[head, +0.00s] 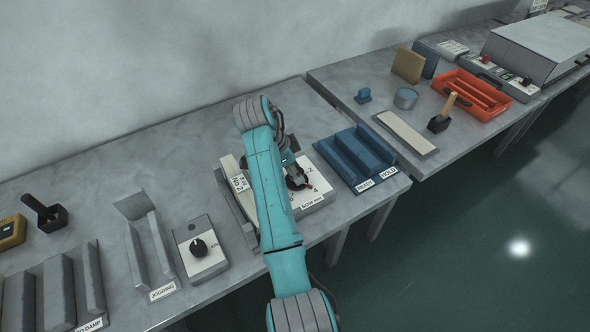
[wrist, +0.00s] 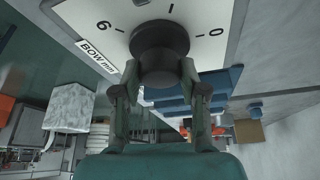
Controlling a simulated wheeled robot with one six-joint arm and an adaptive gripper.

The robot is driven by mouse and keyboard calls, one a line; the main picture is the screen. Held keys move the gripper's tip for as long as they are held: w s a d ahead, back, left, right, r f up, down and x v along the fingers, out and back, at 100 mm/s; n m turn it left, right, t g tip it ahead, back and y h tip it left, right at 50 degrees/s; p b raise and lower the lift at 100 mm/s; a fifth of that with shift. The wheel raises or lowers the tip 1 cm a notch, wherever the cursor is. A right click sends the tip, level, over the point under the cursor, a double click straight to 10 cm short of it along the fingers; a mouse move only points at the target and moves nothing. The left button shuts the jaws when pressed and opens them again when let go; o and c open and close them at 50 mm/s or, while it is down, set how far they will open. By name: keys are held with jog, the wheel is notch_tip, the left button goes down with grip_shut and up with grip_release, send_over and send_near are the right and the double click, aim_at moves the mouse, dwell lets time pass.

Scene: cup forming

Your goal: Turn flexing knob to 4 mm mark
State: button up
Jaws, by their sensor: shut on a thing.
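The black round knob (wrist: 158,42) stands on a white dial plate labelled "BOW mm" (wrist: 95,48). In the wrist view, a 6 shows left of the knob and a 0 right of it; the knob's pointer and the 4 mark cannot be made out. My gripper (wrist: 158,74) has its two fingers on opposite sides of the knob, shut on it. In the head view, the dial plate (head: 318,201) shows beside my teal arm, which hides much of it. My gripper (head: 297,180) is over the plate there, and the knob is mostly hidden.
A grey box with another black knob (head: 198,248) stands to the left, beside a "JOGGING" holder (head: 150,245). A blue ridged rack (head: 355,157) is close on the right. The second table holds an orange tray (head: 472,94) and a mallet (head: 438,123).

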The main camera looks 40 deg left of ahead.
dwell(0.3)
jog(key=o, duration=1.1)
